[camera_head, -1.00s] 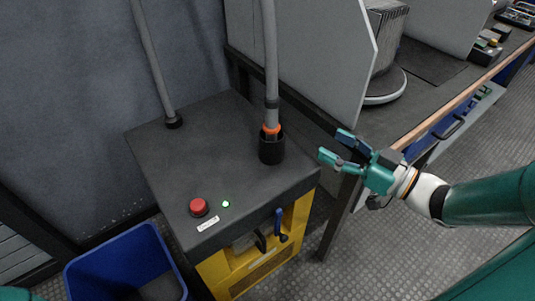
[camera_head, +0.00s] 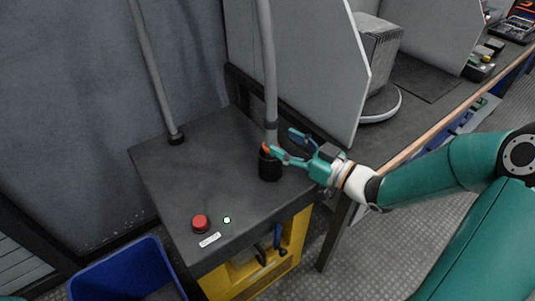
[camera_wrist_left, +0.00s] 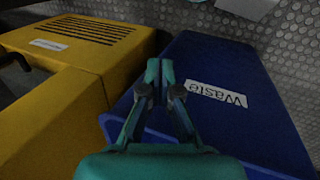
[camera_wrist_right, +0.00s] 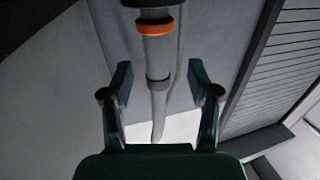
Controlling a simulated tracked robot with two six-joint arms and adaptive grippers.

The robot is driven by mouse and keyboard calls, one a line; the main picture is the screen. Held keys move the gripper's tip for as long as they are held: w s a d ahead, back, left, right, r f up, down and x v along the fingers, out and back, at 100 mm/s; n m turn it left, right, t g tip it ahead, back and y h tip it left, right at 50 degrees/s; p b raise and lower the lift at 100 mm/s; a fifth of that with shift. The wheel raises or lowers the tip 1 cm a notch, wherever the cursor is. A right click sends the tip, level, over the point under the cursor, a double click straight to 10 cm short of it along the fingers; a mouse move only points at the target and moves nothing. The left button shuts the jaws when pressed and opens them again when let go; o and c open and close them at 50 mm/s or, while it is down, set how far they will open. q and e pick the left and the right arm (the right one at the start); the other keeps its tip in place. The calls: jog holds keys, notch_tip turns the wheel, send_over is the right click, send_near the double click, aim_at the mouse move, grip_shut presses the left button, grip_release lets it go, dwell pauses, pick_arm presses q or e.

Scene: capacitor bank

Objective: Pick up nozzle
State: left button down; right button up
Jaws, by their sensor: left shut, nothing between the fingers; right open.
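The nozzle (camera_head: 271,132) is the grey end of a hose. It stands upright in a black cup-shaped holder (camera_head: 270,170) on the dark top of the yellow machine, and an orange ring shows at the holder's mouth. My right gripper (camera_head: 282,143) is open and has come to the nozzle from the right. In the right wrist view the nozzle (camera_wrist_right: 157,48) with its orange ring lies between the two spread fingers, apart from both. My left gripper (camera_wrist_left: 160,68) is shut and empty above the blue waste bin.
The dark machine top (camera_head: 190,178) carries a red button (camera_head: 200,223) and a green light. A second hose (camera_head: 155,75) rises at its back left. The blue waste bin (camera_head: 122,262) stands at front left. A grey partition (camera_head: 310,65) and workbench are close on the right.

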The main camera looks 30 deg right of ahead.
aim_at(276, 137)
jog(key=x, duration=0.5)
jog(key=shift+w+d, duration=0.1)
jog(key=shift+w, duration=0.05)
grip_shut()
